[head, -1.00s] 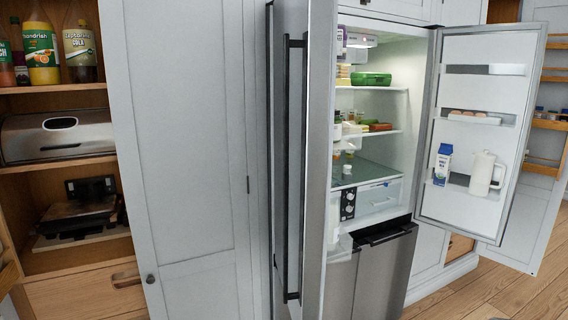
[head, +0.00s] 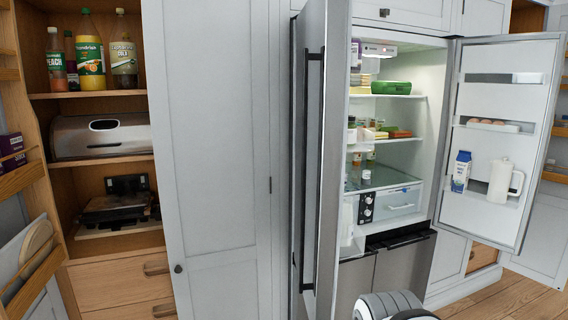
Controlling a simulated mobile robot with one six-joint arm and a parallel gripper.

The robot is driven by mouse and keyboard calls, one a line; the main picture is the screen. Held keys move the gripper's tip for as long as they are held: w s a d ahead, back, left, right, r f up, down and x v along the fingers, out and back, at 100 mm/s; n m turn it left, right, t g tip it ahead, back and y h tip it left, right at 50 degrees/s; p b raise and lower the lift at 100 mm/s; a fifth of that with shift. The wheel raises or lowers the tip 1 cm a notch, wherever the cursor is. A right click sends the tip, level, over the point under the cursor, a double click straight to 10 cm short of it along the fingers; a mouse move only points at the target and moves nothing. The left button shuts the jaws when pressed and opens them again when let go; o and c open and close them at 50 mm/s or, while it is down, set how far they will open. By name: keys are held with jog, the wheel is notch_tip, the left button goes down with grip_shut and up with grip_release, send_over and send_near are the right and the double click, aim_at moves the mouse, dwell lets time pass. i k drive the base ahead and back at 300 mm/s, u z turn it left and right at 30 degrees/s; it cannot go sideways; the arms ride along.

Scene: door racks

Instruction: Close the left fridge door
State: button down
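The left fridge door (head: 337,140) stands open, swung out toward me and seen nearly edge-on in the head view. Its long dark vertical handle (head: 309,160) is on the left-facing outer side. The right fridge door (head: 501,135) is also open, swung out to the right, with eggs, a milk carton and a white jug on its shelves. The lit fridge interior (head: 405,150) shows between them. A rounded grey and black part of my arm shows at the bottom edge, right of the left door. My gripper's fingers are not in view.
A tall grey cabinet door (head: 218,150) stands left of the fridge. Further left is an open wooden cupboard (head: 110,250) with bottles and a bread bin (head: 100,137). Wooden floor (head: 510,297) is clear at the lower right.

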aim_at(324, 33)
jog(key=z, duration=0.1)
jog(key=i, duration=1)
jog(key=z, duration=1.1)
jog(key=k, duration=0.3)
jog(key=u, duration=1.15)
